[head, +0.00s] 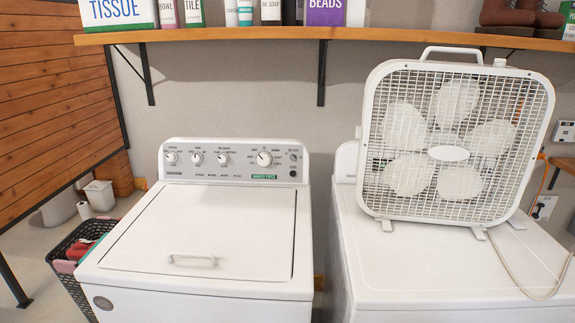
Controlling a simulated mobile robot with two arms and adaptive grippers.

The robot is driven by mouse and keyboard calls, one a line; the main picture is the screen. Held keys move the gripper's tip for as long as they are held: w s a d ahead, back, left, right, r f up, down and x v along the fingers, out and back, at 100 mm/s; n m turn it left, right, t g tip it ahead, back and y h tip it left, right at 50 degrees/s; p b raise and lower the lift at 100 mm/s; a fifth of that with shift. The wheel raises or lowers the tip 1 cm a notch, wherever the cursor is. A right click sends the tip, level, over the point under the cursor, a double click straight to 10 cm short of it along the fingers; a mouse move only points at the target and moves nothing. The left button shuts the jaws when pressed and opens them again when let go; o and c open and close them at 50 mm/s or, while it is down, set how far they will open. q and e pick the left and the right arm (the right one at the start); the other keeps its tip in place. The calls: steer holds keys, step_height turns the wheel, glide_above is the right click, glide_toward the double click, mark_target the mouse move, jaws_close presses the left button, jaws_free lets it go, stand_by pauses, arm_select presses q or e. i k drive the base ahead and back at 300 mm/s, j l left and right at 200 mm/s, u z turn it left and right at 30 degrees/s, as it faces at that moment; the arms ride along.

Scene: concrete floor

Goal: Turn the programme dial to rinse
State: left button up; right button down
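A white top-loading washer (130,284) stands left of centre in the head view, its lid (207,230) shut. Its control panel (232,184) is at the back and carries three small knobs on the left. A larger white dial (264,159) sits right of the middle of the panel, with small printed labels around it. The labels are too small to read, so I cannot tell which setting it points to. Neither of my grippers is in view.
A white box fan (448,154) stands on a second white machine (405,264) at right, its cord trailing over the top. A wooden shelf (340,34) with bottles and boxes runs above. A dark laundry basket (82,290) stands left of the washer. The lid top is clear.

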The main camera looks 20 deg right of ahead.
mark_target(264, 159)
steer(key=i+l+z, duration=0.2)
steer(key=i+l, duration=0.45)
steer(key=i, duration=0.05)
